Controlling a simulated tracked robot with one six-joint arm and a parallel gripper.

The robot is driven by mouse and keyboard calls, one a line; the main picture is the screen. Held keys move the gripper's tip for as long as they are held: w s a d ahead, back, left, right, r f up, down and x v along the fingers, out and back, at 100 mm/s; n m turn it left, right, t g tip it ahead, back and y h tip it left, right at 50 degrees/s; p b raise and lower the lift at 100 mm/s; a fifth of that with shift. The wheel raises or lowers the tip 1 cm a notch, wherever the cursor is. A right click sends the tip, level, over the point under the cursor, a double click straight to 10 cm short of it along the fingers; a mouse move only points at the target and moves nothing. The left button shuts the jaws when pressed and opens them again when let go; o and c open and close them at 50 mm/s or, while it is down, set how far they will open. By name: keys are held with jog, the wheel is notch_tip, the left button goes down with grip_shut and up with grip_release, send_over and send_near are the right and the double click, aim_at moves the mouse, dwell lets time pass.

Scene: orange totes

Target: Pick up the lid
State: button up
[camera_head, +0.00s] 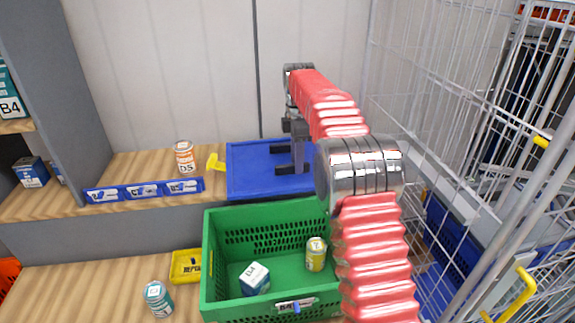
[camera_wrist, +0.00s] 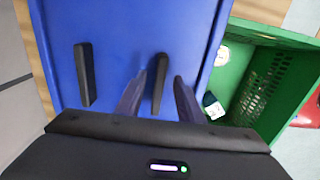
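The lid is a flat blue panel (camera_head: 245,165) lying on the wooden shelf behind the green crate. It fills much of the wrist view (camera_wrist: 120,25). Two parallel black bars stand on it. The far bar (camera_wrist: 85,75) is clear of my gripper, and the near bar (camera_wrist: 158,85) is on the crate side. My gripper (camera_wrist: 158,78) points down at the lid, with one finger on each side of the near bar. Gaps seem to show beside the bar, so the fingers look open. Finger contact with the lid cannot be told. In the head view, my arm hides the lid's right end.
The green crate (camera_head: 212,255) stands in front of and below the shelf, holding a white box (camera_head: 254,279) and a yellow can (camera_head: 316,254). An orange-white can (camera_head: 184,157) and a yellow handle-like piece (camera_head: 214,162) are left of the lid. Wire cage walls (camera_head: 460,110) rise at right.

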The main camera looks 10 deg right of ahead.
jog(key=shift+f, duration=0.8)
jog(key=shift+c, duration=0.4)
grip_shut()
jog(key=shift+r, duration=0.1)
